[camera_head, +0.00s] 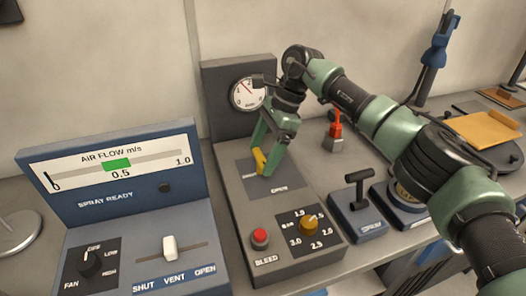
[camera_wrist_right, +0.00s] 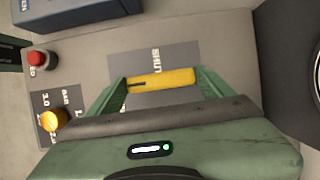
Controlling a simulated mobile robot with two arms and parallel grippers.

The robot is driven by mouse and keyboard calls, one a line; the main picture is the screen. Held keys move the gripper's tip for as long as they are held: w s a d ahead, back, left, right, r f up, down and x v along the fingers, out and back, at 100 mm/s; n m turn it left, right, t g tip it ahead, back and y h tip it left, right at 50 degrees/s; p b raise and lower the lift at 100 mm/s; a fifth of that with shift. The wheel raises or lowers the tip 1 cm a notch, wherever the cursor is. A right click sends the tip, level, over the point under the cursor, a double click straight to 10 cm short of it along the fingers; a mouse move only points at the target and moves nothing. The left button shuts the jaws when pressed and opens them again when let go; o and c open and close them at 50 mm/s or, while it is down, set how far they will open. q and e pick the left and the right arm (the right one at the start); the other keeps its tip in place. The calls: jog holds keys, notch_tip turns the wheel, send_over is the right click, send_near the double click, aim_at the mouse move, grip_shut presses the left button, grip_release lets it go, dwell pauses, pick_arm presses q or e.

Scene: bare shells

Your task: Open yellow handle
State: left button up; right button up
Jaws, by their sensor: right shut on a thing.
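The yellow handle (camera_head: 259,161) is on the sloped grey control panel (camera_head: 237,203), on a darker plate with a printed OPEN label in the head view. In the right wrist view the yellow handle (camera_wrist_right: 161,80) lies across the picture, and a SHUT label shows on the plate beyond it. My right gripper (camera_head: 262,158) is shut on the handle; its green fingers sit at the two ends of the yellow bar in the right wrist view (camera_wrist_right: 162,88). My left gripper is not in view.
On the same panel are a red BLEED button (camera_head: 260,237), a yellow dial (camera_head: 308,223) and a round gauge (camera_head: 247,94) behind. A blue spray console (camera_head: 122,185) stands to the left.

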jog(key=shift+w+r, duration=0.1)
jog(key=o, duration=1.3)
jog(key=s+v, duration=0.1)
jog(key=v, duration=0.6)
jog(key=shift+w+r+b, duration=0.4)
jog(key=shift+w+b, duration=0.05)
jog(key=shift+w, duration=0.1)
jog(key=shift+d, duration=0.1)
